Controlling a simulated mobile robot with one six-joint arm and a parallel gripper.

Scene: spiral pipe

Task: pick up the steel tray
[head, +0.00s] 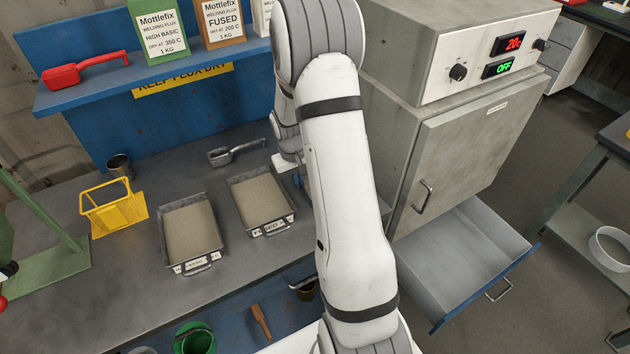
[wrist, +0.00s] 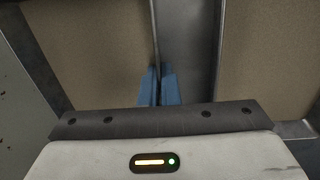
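My gripper's tip in the head view is mostly hidden by my arm, near the right tray's far right corner. In the wrist view my gripper (wrist: 158,86) has its blue fingers close together, one on each side of a thin upright steel tray rim (wrist: 154,30). Tan fill shows on both sides. Which tray this rim belongs to is hard to tell.
A yellow wire holder (head: 115,215) and dark cup (head: 120,166) stand left of the trays. A small scoop (head: 222,157) lies behind them. A grey oven (head: 455,165) with an open drawer (head: 470,255) stands right. A blue shelf (head: 150,75) runs above the bench.

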